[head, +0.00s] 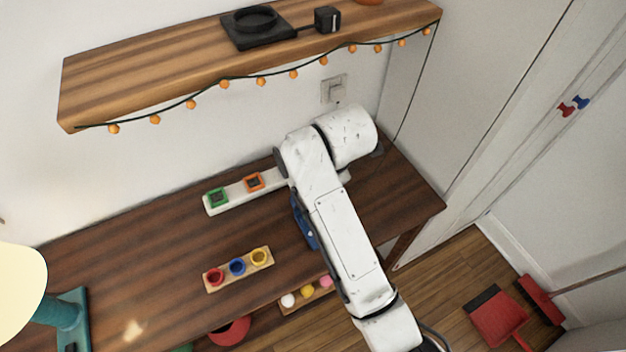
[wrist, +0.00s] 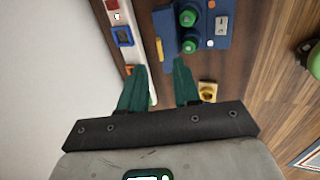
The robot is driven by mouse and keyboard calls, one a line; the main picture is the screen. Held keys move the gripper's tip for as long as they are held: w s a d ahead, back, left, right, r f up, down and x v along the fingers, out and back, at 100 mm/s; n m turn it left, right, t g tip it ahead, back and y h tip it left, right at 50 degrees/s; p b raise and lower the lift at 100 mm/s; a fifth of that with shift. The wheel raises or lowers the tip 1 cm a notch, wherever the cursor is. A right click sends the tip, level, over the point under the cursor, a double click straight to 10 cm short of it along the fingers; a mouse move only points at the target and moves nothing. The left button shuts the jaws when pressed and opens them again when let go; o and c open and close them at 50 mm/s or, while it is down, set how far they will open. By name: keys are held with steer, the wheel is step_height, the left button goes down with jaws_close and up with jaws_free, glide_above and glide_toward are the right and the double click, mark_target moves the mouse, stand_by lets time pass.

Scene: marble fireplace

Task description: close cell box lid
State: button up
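My gripper (wrist: 160,72) shows in the wrist view with two green fingers spread apart and nothing between them. The left finger overlaps the near end of a long white strip (wrist: 137,50) bearing coloured square frames, one red and one blue; contact cannot be told. The strip also shows in the head view (head: 232,194), with green and orange squares, its right part behind my arm. A blue panel (wrist: 193,52) with green round knobs and a switch lies right of the strip; its edge shows in the head view (head: 305,222). I cannot tell which part is the cell box lid.
A wooden block with red, blue and yellow cups (head: 238,272) stands on the brown table (head: 140,240). A teal-based lamp (head: 68,312) is at lower left. A wooden shelf (head: 170,70) with string lights hangs above. A yellow square piece (wrist: 208,89) sits beside the right finger.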

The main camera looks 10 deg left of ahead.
steer(key=x, duration=0.6)
steer(key=shift+r, duration=0.1)
jaws_close()
stand_by(1.3)
